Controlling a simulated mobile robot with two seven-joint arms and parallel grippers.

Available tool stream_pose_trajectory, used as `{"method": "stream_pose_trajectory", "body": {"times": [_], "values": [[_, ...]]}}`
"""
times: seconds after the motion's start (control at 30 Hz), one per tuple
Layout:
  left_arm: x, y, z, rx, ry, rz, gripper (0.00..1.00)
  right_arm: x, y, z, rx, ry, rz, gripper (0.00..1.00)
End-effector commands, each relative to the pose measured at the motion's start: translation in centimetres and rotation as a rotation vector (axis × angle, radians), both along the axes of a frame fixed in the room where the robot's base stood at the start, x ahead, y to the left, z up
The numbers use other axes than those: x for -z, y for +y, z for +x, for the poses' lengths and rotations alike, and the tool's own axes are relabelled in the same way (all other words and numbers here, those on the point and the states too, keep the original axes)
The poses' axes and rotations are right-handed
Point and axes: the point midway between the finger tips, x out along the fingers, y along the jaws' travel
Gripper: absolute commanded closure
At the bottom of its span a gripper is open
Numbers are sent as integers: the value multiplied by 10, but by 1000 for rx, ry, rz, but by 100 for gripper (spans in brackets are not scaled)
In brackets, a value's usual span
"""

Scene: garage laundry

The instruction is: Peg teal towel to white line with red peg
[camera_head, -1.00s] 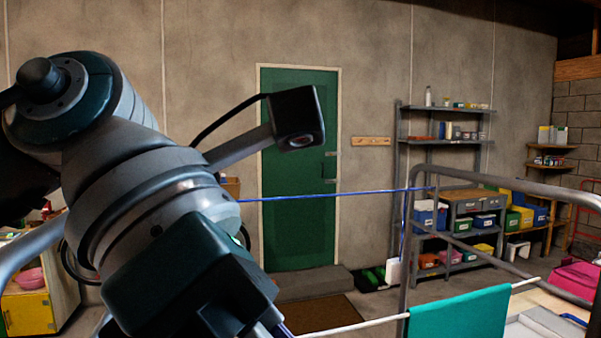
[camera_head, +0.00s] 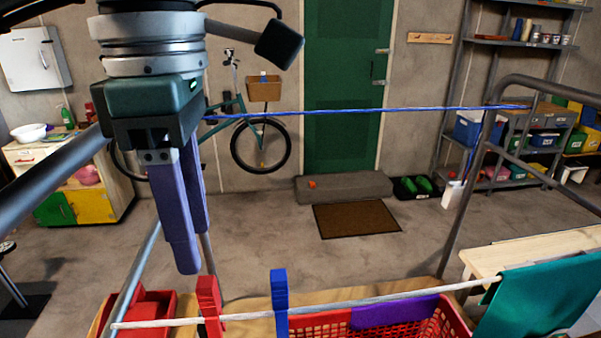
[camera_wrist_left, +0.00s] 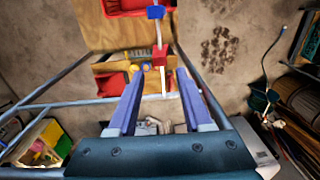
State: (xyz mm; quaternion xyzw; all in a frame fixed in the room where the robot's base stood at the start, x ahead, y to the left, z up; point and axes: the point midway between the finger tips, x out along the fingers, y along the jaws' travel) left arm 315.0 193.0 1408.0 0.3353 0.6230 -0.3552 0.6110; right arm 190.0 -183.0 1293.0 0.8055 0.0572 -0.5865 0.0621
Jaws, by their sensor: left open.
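The white line (camera_head: 390,299) runs across the lower part of the head view. The red peg (camera_head: 209,306) stands upright on it toward the left. The teal towel (camera_head: 535,296) hangs at the line's right end. My left gripper (camera_head: 190,268) points down above and slightly left of the red peg, apart from it in the head view. In the left wrist view its two purple fingers (camera_wrist_left: 159,80) are spread and empty, with the red peg (camera_wrist_left: 160,55) ahead of the gap and the line running through the gap. My right gripper is not in view.
A blue peg (camera_head: 280,303) stands on the line right of the red one. Below are a red basket (camera_head: 440,325) holding purple cloth (camera_head: 395,312) and a red tray (camera_head: 150,305). A grey metal frame (camera_head: 462,200) and a blue line (camera_head: 340,111) stand behind.

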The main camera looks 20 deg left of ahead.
Motion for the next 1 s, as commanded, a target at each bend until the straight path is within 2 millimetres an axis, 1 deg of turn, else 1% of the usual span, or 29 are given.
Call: {"method": "stream_pose_trajectory", "body": {"times": [0.03, 0.2, 0.3, 0.5, 0.67, 0.97, 1.0], "values": [[11, 0, -1, 0, 3, 1, 50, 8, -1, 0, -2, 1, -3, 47], [34, -1, -1, 1, 2, 0, 50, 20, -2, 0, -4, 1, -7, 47], [50, -1, -1, 1, 0, 0, 50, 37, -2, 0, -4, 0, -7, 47], [72, -2, -2, 1, -1, -1, 50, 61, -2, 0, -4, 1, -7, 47], [80, -2, -2, 1, -1, -2, 50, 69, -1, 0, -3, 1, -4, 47], [79, -2, -2, 0, 0, -1, 50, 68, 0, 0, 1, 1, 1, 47], [79, -2, -2, 1, 0, -1, 53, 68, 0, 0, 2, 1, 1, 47]]}}
